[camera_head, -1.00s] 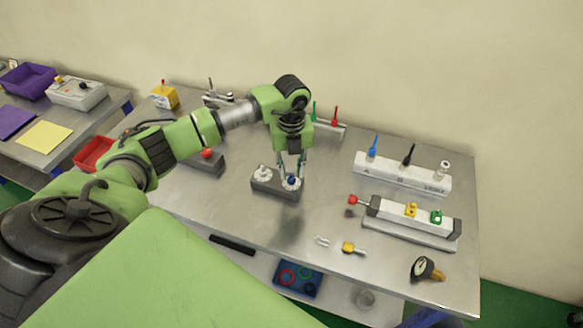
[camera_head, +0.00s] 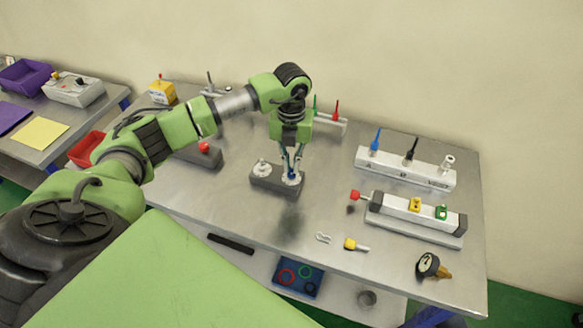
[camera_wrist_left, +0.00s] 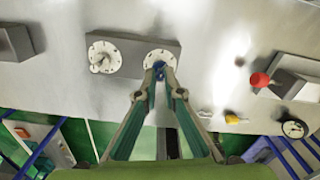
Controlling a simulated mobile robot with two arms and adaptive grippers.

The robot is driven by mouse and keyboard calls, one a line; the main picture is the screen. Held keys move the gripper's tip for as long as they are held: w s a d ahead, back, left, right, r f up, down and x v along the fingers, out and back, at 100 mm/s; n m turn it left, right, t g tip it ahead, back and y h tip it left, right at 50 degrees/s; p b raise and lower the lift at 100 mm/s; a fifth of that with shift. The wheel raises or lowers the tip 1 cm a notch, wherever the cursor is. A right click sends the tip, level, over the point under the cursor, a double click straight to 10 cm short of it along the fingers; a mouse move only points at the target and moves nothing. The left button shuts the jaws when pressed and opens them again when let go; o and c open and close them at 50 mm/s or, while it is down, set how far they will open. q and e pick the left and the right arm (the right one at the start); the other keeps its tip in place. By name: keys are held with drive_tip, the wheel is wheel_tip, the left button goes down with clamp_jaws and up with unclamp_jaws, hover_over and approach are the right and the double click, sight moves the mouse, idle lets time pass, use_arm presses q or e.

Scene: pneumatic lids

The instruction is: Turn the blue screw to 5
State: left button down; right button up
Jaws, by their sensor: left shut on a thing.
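The blue screw (camera_head: 291,176) sits on a white round dial (camera_head: 297,181) at the right end of a dark grey block. My left gripper (camera_head: 291,170) points down over it, its fingers closed around the screw. In the left wrist view the fingertips (camera_wrist_left: 159,67) meet at the blue screw (camera_wrist_left: 158,65) in front of the white dial (camera_wrist_left: 160,57). The dial's numbers are too small to read, and the fingers hide part of the screw. A second white dial (camera_head: 262,167) with a pale knob sits on the block's left end. My right gripper is not in view.
A white rack (camera_head: 405,168) with blue, black and white-topped tools stands at the back right. A white cylinder unit (camera_head: 395,208) with a red knob lies in front of it. A gauge (camera_head: 428,264) and a yellow fitting (camera_head: 354,245) lie near the front. The steel table around the block is clear.

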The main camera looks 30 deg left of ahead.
sight(291, 168)
use_arm(q)
drive_tip(key=m+b, duration=0.4)
drive_tip(key=shift+w+f+m, duration=0.1)
drive_tip(key=shift+f+m, duration=0.05)
drive_tip(key=shift+m, duration=0.15)
drive_tip(key=m+b, duration=0.4)
drive_tip(key=m, duration=0.1)
drive_tip(key=m+b, duration=0.2)
drive_tip(key=m, duration=0.2)
drive_tip(key=shift+r+m+b, duration=0.2)
drive_tip(key=shift+m+b, duration=0.5)
drive_tip(key=shift+m, duration=0.6)
drive_tip(key=c, duration=2.2)
unclamp_jaws()
drive_tip(key=shift+o, duration=0.2)
wheel_tip(291, 168, up, 12)
